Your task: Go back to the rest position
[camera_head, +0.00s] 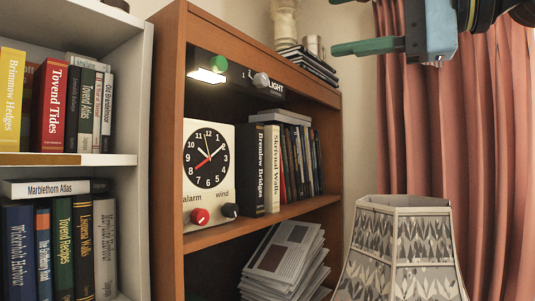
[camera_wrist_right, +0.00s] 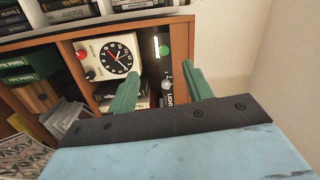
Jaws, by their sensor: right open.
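My right gripper (camera_head: 338,25) is at the upper right of the head view, in front of the bookcase and curtain. Its green fingers are apart with nothing between them. In the right wrist view the open gripper (camera_wrist_right: 161,69) points toward the bookcase, with a finger on each side of the black light panel (camera_wrist_right: 166,80). In the head view that panel (camera_head: 232,78) is mounted at the top of the wooden bookcase, with a lit lamp, a green button and a grey knob. My left gripper is in neither view.
The wooden bookcase (camera_head: 168,150) holds a clock panel (camera_head: 208,173) with red and black knobs, books and a paper stack (camera_head: 285,262). A patterned lampshade (camera_head: 398,255) stands at the lower right, before a pink curtain (camera_head: 410,140). A white bookshelf (camera_head: 140,150) is on the left.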

